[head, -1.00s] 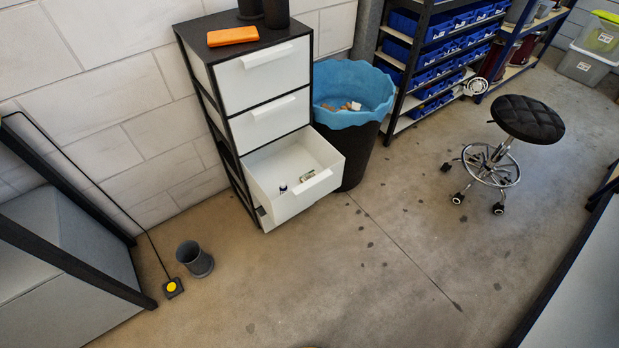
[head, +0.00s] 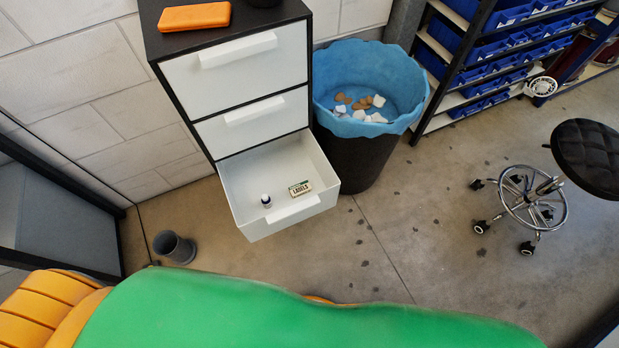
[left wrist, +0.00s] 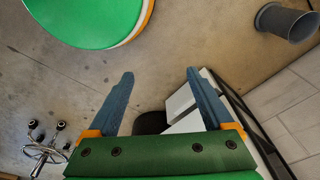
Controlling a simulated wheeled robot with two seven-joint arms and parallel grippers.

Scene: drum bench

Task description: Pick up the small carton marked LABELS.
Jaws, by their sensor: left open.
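The small carton marked LABELS (head: 300,188) lies in the open bottom drawer (head: 238,205) of a white and black drawer unit in the head view. A small white bottle with a dark band (head: 266,201) stands to its left in the same drawer. My left gripper (left wrist: 158,78) shows in the left wrist view with its two blue-grey fingers wide apart and nothing between them. The white drawer fronts (left wrist: 182,105) show beyond its fingers there, and the carton cannot be made out. In the head view no gripper shows. My right gripper is in neither view.
An orange case (head: 194,16) lies on top of the drawer unit. A bin with a blue liner (head: 400,95) stands right beside it. A grey cup (head: 175,248) is on the floor at left, and a wheeled stool (head: 588,155) stands at right. The floor between is clear.

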